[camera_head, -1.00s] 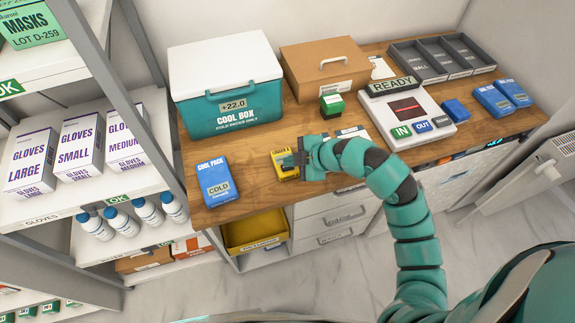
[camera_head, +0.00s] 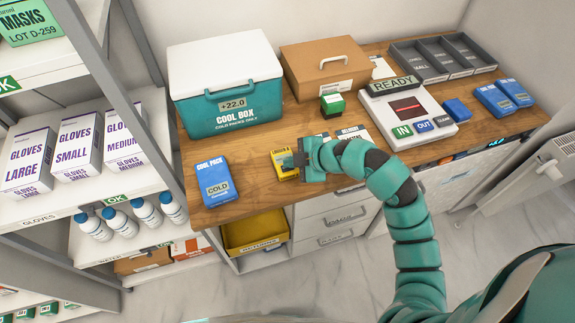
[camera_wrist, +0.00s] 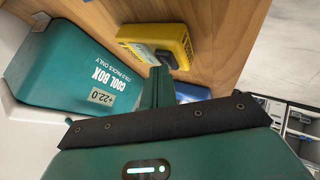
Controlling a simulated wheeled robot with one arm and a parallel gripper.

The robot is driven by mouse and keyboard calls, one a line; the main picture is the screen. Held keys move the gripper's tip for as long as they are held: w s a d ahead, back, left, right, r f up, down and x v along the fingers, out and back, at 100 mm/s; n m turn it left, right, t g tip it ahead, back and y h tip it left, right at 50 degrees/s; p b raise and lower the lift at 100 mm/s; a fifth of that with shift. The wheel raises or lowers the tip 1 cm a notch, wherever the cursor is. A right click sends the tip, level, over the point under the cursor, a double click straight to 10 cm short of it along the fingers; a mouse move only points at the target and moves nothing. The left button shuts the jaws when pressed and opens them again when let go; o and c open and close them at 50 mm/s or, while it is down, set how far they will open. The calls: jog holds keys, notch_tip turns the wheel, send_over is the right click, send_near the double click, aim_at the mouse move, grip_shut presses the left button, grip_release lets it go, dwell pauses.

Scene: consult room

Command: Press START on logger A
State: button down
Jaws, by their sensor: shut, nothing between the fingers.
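A small yellow logger (camera_head: 286,172) lies on the wooden counter between the blue cool pack (camera_head: 215,181) and the delivery papers. In the head view my gripper (camera_head: 290,160) is at its right side and hides part of its top. In the wrist view the yellow logger (camera_wrist: 157,41) lies just beyond my gripper's tip (camera_wrist: 162,72). My gripper is shut and holds nothing. I cannot tell whether the tip touches the logger. Its START button and letter cannot be made out.
The cool box (camera_head: 228,92) stands behind the logger.

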dwell(0.3)
jog(key=shift+r, duration=0.9)
jog(key=shift+r, duration=0.1)
jog(key=shift+r+p, duration=1)
jog(key=shift+r, duration=1.4)
